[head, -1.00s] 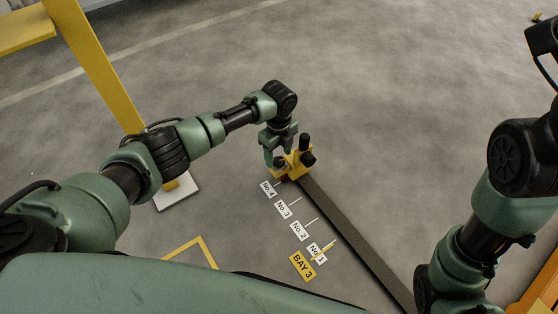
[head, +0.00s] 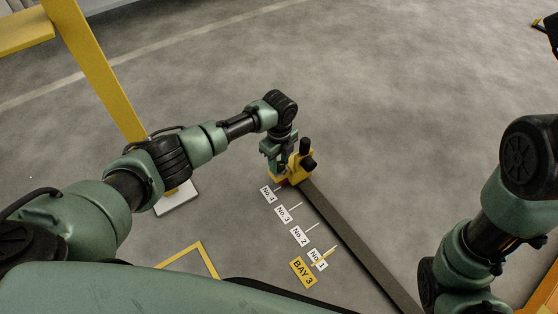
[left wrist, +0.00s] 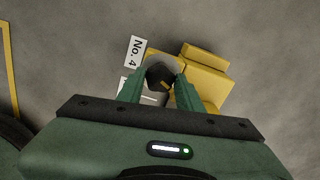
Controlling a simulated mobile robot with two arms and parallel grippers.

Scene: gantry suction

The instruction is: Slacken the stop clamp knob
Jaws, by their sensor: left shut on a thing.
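The yellow stop clamp (head: 299,166) sits at the far end of a dark rail on the floor, beside the No. 4 label. A black upright grip and a second black piece stand on it in the head view. My left gripper (head: 279,171) is down at the clamp's left side. In the left wrist view, its two green fingers (left wrist: 162,80) are shut on a dark round knob (left wrist: 160,75) with a yellow mark, beside the yellow clamp body (left wrist: 204,75). My right gripper is out of view.
The dark rail (head: 355,240) runs toward me from the clamp. Labels No. 4 (head: 268,195) to No. 1 and the yellow BAY 3 sign (head: 303,271) lie on its left. A yellow post (head: 95,70) stands at left on a white base (head: 177,197). Open floor lies beyond.

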